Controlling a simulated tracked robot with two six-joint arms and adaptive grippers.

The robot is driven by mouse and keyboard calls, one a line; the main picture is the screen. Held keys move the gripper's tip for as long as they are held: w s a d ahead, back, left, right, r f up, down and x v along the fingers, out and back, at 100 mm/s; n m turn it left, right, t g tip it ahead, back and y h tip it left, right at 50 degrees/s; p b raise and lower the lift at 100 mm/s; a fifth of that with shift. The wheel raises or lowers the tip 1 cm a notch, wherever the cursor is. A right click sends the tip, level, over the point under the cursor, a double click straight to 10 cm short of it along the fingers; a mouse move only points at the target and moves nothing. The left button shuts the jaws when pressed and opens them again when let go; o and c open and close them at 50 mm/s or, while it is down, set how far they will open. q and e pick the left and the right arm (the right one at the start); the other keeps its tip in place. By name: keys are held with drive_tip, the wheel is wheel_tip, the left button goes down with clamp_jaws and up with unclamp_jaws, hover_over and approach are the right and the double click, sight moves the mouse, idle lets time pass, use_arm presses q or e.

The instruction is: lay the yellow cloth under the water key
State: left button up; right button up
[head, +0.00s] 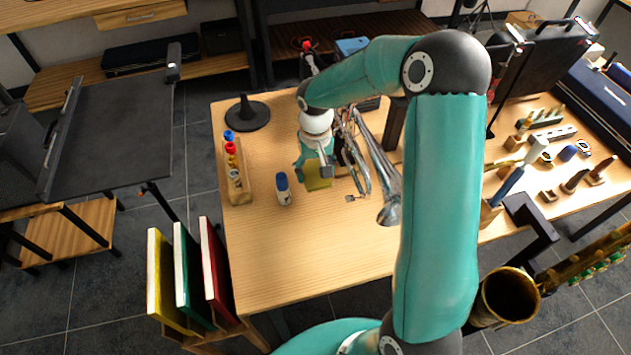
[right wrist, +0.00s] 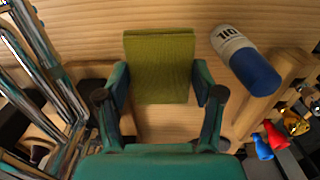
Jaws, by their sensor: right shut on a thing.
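My right gripper (head: 317,168) is over the middle of the wooden table, beside the brass instrument. It is shut on the yellow cloth (head: 319,183), a folded flat piece that hangs from the fingers. In the right wrist view the cloth (right wrist: 160,66) spans between the two fingertips (right wrist: 160,93). The silvery instrument (head: 388,207), with tubes and a bell, is just right of the gripper; its tubes (right wrist: 42,62) show at the left in the wrist view. I cannot make out the water key for certain. My right arm hides part of the table. My left gripper is not in view.
A blue-capped white bottle (head: 283,190) stands just left of the cloth. A wooden rack (head: 238,192) with small bottles and a black cone stand (head: 246,114) are further left. The table's front left (head: 270,260) is clear. Tools crowd the right side.

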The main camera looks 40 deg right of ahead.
sight(315, 183)
drive_tip(key=shift+f, duration=2.7)
drive_tip(key=o, duration=0.9)
drive_tip(key=shift+o, duration=0.2)
